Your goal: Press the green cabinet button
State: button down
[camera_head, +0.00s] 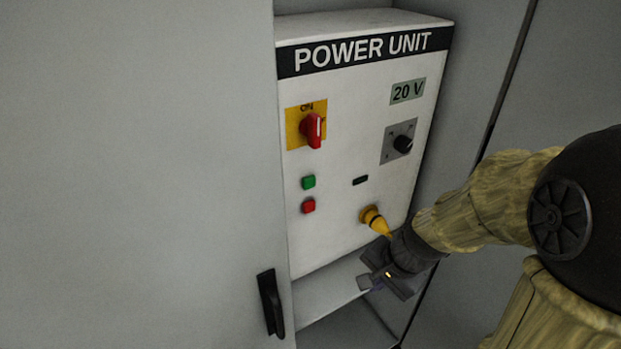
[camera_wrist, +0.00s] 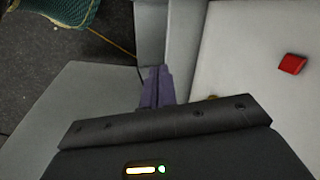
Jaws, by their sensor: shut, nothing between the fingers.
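The wrist view shows a red part (camera_wrist: 292,64) on the white panel, but the green button does not show there.
A red rotary switch (camera_head: 313,129) on a yellow plate is above the buttons. A black knob (camera_head: 402,144) and a yellow plug (camera_head: 374,220) are on the panel's right side. The cabinet door (camera_head: 140,170) with a black handle (camera_head: 271,302) stands at the left.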

aim_at(309, 183)
jog(key=w+a+r+m+t+y+p, duration=0.3)
jog(key=w+a+r+m, duration=0.3)
jog(key=m, duration=0.7)
jog(key=w+r+y, duration=0.1)
jog(key=w+r, duration=0.1)
jog(key=w, duration=0.2)
jog(key=shift+w+a+r+m+y, duration=0.3)
jog(key=shift+w+a+m+y, duration=0.1)
jog(key=shift+w+a, duration=0.1)
jog(key=w+a+p, duration=0.3)
jog(key=w+a, duration=0.1)
jog(key=w, duration=0.3)
jog(key=shift+a, duration=0.4)
jog(key=shift+w, duration=0.1)
dwell(0.6)
jog(key=shift+w+a, duration=0.25)
